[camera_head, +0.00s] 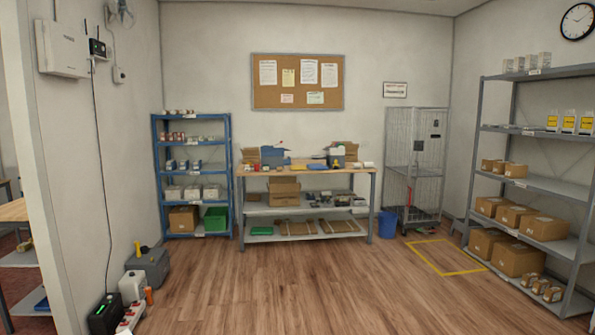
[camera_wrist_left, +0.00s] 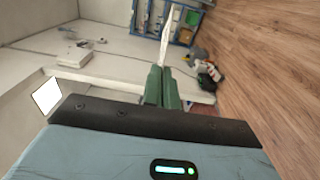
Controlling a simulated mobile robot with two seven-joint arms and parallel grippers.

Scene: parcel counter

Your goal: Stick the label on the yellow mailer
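My left gripper (camera_wrist_left: 163,72) shows in the left wrist view with its two green fingers close together. A thin white piece, seen nearly edge-on, stands out from between the fingertips; it looks like the label (camera_wrist_left: 165,42). Its face and any print cannot be made out. The gripper is in the air, well away from any surface. In the head view a wooden-topped counter (camera_head: 305,171) stands against the back wall with many small items on it. I cannot single out the yellow mailer among them. Neither gripper shows in the head view.
A blue shelf rack (camera_head: 154,190) stands left of the counter. A blue bin (camera_head: 388,225) and a wire cage trolley (camera_head: 413,160) stand to its right. Grey shelves with cartons (camera_head: 518,262) line the right wall. A grey toolbox (camera_head: 150,265) sits at left. The middle floor is clear.

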